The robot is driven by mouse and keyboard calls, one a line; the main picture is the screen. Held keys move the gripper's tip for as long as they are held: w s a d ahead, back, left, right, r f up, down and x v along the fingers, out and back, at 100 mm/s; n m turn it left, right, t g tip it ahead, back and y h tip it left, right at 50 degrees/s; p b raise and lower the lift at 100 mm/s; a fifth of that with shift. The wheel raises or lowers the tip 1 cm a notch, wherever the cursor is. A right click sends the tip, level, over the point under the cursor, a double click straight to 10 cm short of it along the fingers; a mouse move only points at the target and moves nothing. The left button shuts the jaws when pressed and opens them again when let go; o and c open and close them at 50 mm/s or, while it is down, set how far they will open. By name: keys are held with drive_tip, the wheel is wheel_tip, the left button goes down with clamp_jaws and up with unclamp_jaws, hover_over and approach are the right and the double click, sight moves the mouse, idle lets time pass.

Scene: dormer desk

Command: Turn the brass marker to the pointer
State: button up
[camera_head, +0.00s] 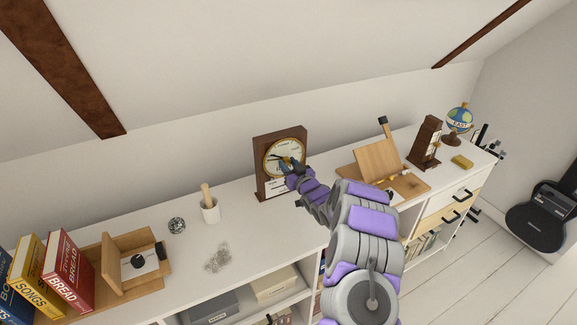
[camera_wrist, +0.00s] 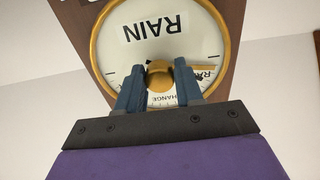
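A wooden barometer (camera_head: 262,152) with a round, brass-rimmed white dial (camera_head: 288,148) stands on the white cabinet. In the wrist view the dial (camera_wrist: 128,58) is seen close up, with a large upside-down "RAIN" label. A brass knob (camera_wrist: 158,74) is at the dial's centre, and a thin brass marker (camera_wrist: 208,67) reaches right from behind my finger, near a small "RA..." label. A bit of black, perhaps the pointer, shows above the knob. My gripper (camera_wrist: 159,72) has its blue fingers on both sides of the knob, seemingly touching it. It also shows at the dial in the head view (camera_head: 287,163).
On the cabinet top (camera_head: 185,262) stand a white pot with a pestle (camera_head: 210,208) and several books (camera_head: 65,265) at left. A wooden writing slope (camera_head: 378,160), a dark wooden instrument (camera_head: 426,143) and a globe (camera_head: 459,119) stand at right. A sloping wall rises close behind.

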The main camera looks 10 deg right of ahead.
drive_tip(key=shift+d, duration=0.1)
clamp_jaws()
drive_tip(key=m+p, duration=0.1)
drive_tip(key=p, duration=0.2)
drive_tip(key=shift+r+m, duration=0.2)
drive_tip(key=shift+m, duration=0.2)
drive_tip(key=shift+f+m+p, duration=0.2)
drive_tip(key=shift+m+p, duration=0.6)
drive_tip(key=shift+m, duration=0.2)
drive_tip(key=o, duration=0.5)
unclamp_jaws()
drive_tip(key=shift+s, duration=0.1)
drive_tip(key=p+v, duration=0.2)
drive_tip(key=v, duration=1.5)
drive_tip(key=shift+p, duration=0.3)
